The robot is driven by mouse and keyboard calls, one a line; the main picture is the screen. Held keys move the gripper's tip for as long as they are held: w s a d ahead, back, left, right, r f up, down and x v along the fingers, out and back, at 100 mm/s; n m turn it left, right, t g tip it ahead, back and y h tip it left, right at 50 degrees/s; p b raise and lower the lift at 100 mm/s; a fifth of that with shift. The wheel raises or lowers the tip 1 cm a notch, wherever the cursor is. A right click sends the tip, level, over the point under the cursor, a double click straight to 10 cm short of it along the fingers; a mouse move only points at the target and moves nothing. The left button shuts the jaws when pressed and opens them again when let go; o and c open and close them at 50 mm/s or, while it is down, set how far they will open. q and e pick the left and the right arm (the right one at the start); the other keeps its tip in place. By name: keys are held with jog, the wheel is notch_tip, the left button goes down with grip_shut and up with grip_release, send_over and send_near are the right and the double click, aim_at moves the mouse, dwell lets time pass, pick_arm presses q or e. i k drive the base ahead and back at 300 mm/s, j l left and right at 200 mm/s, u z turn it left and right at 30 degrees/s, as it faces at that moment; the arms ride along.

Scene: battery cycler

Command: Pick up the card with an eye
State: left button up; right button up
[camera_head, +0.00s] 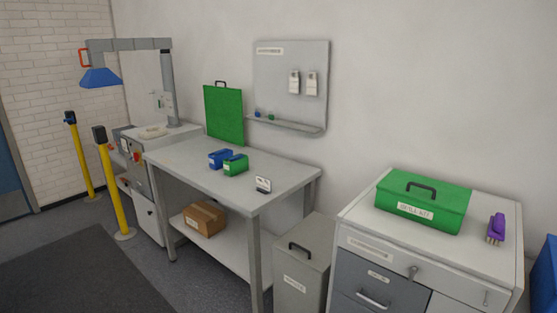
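A small white card or sign with a dark lower part (263,185) stands near the front right corner of the grey workbench (190,167). Its printing is too small to tell whether it shows an eye. Two white tag-like pieces, a left one (294,82) and a right one (312,83), hang on the grey wall panel (275,62); their markings are also too small to read. Neither of my grippers is in view.
Blue (218,159) and green (236,166) bins sit on the bench, with a green board (223,115) behind. A box (204,218) lies below. A green case (424,202) and purple tool (496,227) rest on the cabinet. Yellow posts (114,190) stand left. The dark mat (70,275) is clear.

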aim_at(312, 84)
jog(key=i+j+u, duration=0.35)
jog(key=i, duration=0.15)
jog(key=i+j+u, duration=0.35)
jog(key=i, duration=0.2)
jog(key=i+u, duration=0.35)
jog(key=i, duration=0.2)
